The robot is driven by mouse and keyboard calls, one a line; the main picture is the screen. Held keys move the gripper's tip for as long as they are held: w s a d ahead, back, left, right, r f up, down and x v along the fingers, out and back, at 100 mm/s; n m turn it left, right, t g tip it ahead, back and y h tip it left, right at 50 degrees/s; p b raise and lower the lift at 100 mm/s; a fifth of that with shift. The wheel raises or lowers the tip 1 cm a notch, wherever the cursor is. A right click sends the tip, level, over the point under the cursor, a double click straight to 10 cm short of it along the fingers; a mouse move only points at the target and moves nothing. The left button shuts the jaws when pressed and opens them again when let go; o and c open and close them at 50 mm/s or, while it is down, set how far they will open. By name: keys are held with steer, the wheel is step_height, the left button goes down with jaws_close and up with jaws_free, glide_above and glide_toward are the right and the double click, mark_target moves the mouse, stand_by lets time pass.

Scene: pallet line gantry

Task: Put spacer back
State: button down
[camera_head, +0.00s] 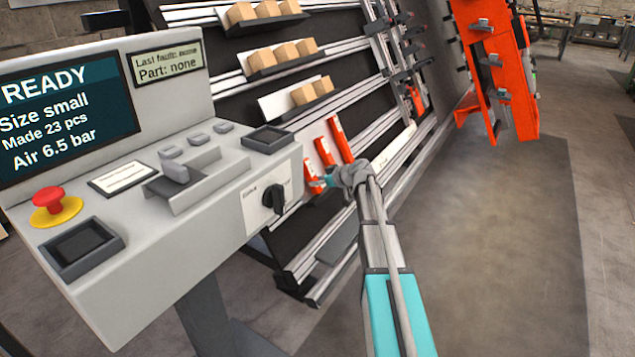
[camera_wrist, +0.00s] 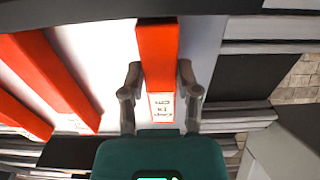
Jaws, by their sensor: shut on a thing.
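An orange spacer (camera_wrist: 158,52) with a white printed label at its near end stands between the fingers of my gripper (camera_wrist: 160,92) in the wrist view. My gripper is shut on it. In the head view my gripper (camera_head: 318,183) is at the white back panel of the rack, and the held spacer (camera_head: 310,167) shows only partly. Two more orange spacers (camera_head: 325,152) (camera_head: 341,139) lie side by side on the panel, to the right of the held one. In the wrist view they are at the left (camera_wrist: 52,70) (camera_wrist: 22,115). I cannot tell whether the held spacer touches the panel.
A grey control console (camera_head: 170,190) with a READY screen, red button and black knob stands close at left. Rack shelves (camera_head: 275,68) above hold several tan blocks. An orange frame (camera_head: 497,70) hangs at upper right. The floor (camera_head: 490,240) at right is clear.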

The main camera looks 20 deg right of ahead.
steer(key=shift+s+d+f, duration=0.1)
steer(key=shift+f, duration=0.15)
stand_by(0.5)
steer(key=shift+c, duration=1.3)
jaws_free()
steer(key=shift+r, duration=0.35)
steer(key=p+v, duration=0.6)
steer(key=v, duration=0.6)
steer(key=shift+s+d+r, duration=0.2)
steer(key=shift+s+r, duration=0.05)
